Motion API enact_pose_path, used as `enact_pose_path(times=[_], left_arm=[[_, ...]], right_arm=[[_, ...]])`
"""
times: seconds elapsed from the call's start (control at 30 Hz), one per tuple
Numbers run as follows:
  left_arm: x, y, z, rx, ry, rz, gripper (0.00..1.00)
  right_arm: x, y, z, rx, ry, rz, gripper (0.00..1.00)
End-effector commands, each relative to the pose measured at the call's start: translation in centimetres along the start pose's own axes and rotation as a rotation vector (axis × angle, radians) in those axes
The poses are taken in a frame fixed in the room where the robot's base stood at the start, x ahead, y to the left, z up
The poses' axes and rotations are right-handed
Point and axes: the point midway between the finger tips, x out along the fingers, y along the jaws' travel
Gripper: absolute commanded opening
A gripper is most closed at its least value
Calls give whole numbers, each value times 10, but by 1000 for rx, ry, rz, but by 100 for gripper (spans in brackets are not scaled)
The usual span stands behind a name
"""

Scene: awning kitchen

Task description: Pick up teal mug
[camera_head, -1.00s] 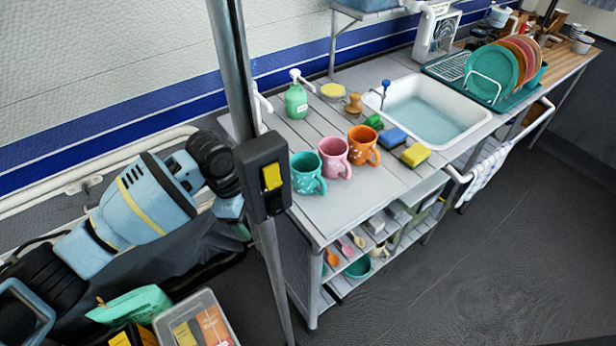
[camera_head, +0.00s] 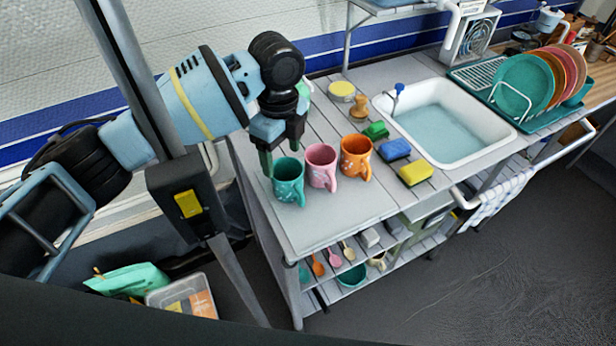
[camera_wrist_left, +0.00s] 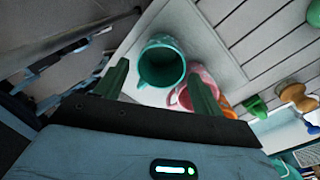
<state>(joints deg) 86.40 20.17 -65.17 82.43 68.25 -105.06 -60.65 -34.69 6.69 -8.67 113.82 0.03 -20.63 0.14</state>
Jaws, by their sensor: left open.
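The teal mug (camera_head: 288,181) stands upright near the left end of the grey counter, first in a row beside a pink mug (camera_head: 321,166) and an orange mug (camera_head: 356,157). My left gripper (camera_head: 282,151) is open just above and behind the teal mug, its fingers pointing down. In the left wrist view the teal mug (camera_wrist_left: 161,64) shows its open mouth ahead of and between the spread green fingers of the left gripper (camera_wrist_left: 158,85). The pink mug (camera_wrist_left: 197,82) is close by the right finger there. My right gripper is not in view.
A green sponge (camera_head: 376,130), blue sponge (camera_head: 395,149) and yellow sponge (camera_head: 416,173) lie right of the mugs, before the sink (camera_head: 435,122). A vertical post with a black box (camera_head: 188,199) stands left of the counter. The counter front is clear.

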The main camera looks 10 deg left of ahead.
Motion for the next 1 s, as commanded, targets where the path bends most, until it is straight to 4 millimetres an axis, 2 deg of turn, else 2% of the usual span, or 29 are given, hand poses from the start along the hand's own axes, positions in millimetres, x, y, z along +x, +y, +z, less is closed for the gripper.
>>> enact_pose_path(times=[0.37, 0.6, 0.83, 1.0], left_arm=[[2, 0, -1, 2, 0, 1, 69], [24, 0, -1, 2, 0, 3, 69], [32, 0, -1, 2, 0, 1, 69], [56, 1, -1, 2, 1, 4, 69]], right_arm=[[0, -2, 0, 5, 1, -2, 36], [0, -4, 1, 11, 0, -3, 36], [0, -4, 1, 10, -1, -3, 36], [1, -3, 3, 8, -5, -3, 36]])
